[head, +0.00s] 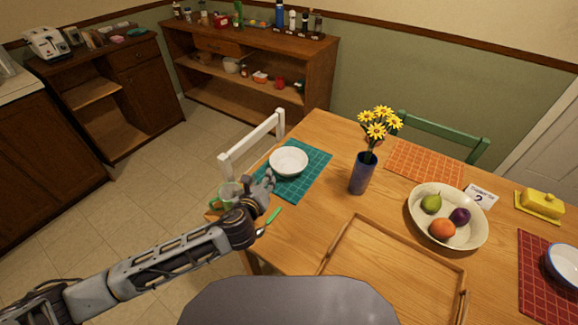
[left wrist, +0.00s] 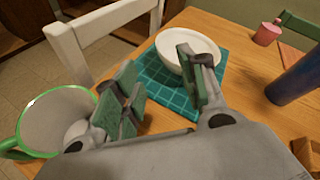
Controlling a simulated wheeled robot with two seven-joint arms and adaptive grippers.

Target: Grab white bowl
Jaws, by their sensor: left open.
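The small white bowl (head: 288,161) stands upright on a teal checked placemat (head: 315,165) near the table's left end. It also shows in the left wrist view (left wrist: 165,42), beyond the fingers, one of which covers part of it. My left gripper (head: 266,184) is open and empty, at the near left side of the bowl. In the left wrist view its two green-padded fingers (left wrist: 162,88) are spread apart, with the placemat visible between them. The right gripper is not in view.
A green-rimmed mug (head: 229,194) stands just left of my left gripper, near the table edge. A green-handled utensil (head: 272,216) lies nearby. A blue flower vase (head: 362,175), wooden tray (head: 340,244) and fruit bowl (head: 416,215) are further right. A white chair (head: 252,140) stands behind.

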